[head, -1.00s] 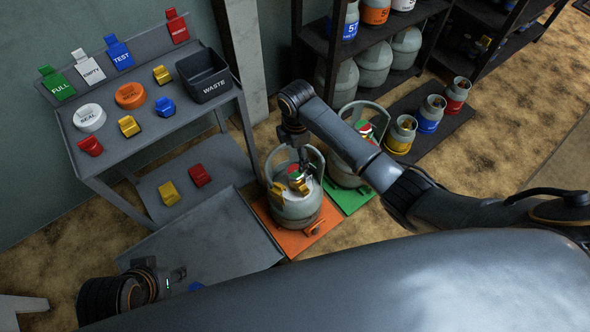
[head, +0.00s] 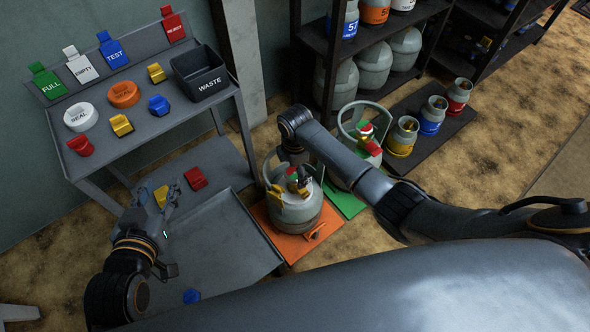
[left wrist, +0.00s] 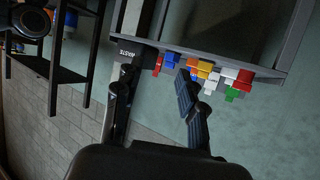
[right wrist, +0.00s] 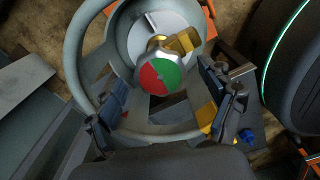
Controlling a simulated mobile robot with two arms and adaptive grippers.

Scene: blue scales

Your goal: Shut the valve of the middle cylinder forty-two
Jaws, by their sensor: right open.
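A grey gas cylinder (head: 296,212) with a collar ring stands upright on an orange mat; no number is readable on it. Its valve knob (right wrist: 157,76), with red and green halves, sits on a brass valve body (right wrist: 184,42) inside the collar. My right gripper (right wrist: 168,97) is open at the collar, fingers apart on either side of the knob, no clear contact. In the head view the right wrist covers part of the collar. A second grey cylinder (head: 342,178) with a red-green knob stands on a green mat. My left gripper (head: 158,196) is open and empty beside the bench.
A bench (head: 140,140) holds seals, coloured clips and a black waste bin (head: 202,74). Yellow and red clips lie on its lower shelf. Shelves (head: 380,85) with cylinders stand behind. Small cylinders (head: 430,116) stand on a dark platform at right.

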